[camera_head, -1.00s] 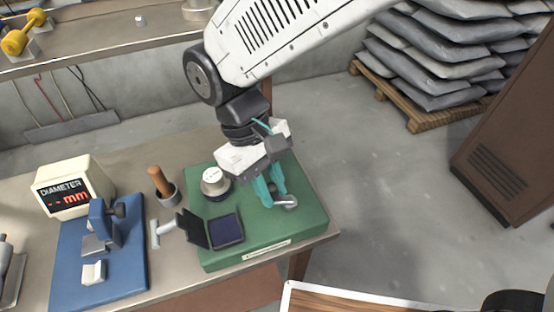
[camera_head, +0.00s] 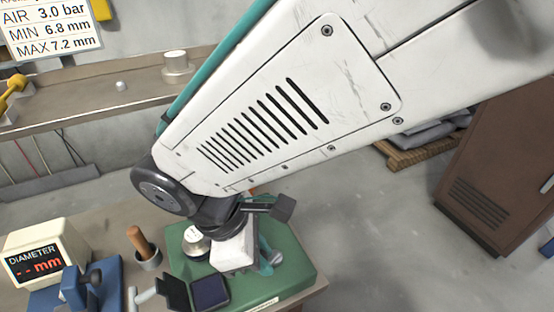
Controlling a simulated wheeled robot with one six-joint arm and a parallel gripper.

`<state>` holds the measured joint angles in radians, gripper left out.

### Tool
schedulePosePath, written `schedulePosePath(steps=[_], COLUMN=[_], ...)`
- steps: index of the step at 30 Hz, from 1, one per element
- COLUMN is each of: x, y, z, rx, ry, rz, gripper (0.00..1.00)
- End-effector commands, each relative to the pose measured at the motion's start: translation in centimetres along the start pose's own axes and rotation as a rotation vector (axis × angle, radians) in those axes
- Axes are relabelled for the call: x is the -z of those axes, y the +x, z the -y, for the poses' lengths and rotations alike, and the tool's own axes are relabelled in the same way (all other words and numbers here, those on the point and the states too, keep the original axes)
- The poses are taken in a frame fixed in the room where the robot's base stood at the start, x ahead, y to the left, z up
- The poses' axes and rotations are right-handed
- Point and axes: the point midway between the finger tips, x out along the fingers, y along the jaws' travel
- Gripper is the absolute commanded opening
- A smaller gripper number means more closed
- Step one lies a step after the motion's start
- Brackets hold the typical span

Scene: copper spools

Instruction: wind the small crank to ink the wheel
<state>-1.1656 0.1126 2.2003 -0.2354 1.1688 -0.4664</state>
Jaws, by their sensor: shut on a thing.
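The green base (camera_head: 291,283) lies on the bench and carries a round metal piece with a white top (camera_head: 195,241) and a dark square pad (camera_head: 210,291) with a raised dark lid (camera_head: 174,292). A small grey crank (camera_head: 276,257) shows at the right of the base, partly hidden. My gripper (camera_head: 266,262) points down there, its teal fingers shut on the crank. My white wrist housing hides much of the fingers and the base's middle. I cannot tell which part is the wheel to be inked.
A blue stand (camera_head: 110,280) and a diameter display (camera_head: 45,252) are at the left. A shelf (camera_head: 80,119) runs behind. A brown cabinet (camera_head: 505,165) is at right, with clear floor before it.

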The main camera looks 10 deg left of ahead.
Motion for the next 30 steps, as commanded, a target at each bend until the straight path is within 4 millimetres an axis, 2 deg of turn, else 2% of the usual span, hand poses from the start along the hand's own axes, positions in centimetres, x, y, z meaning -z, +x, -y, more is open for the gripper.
schedulePosePath(steps=[18,19,21,30], x=[-0.10,-0.10,-0.10,-0.08], y=[0.02,0.02,0.02,-0.14], z=[0.09,0.08,0.09,0.09], rx=[-0.016,-0.016,-0.016,-0.016], ry=[-0.038,-0.038,-0.038,-0.038], rz=[0.000,0.000,0.000,0.000], gripper=[0.00,0.25,0.41,0.41])
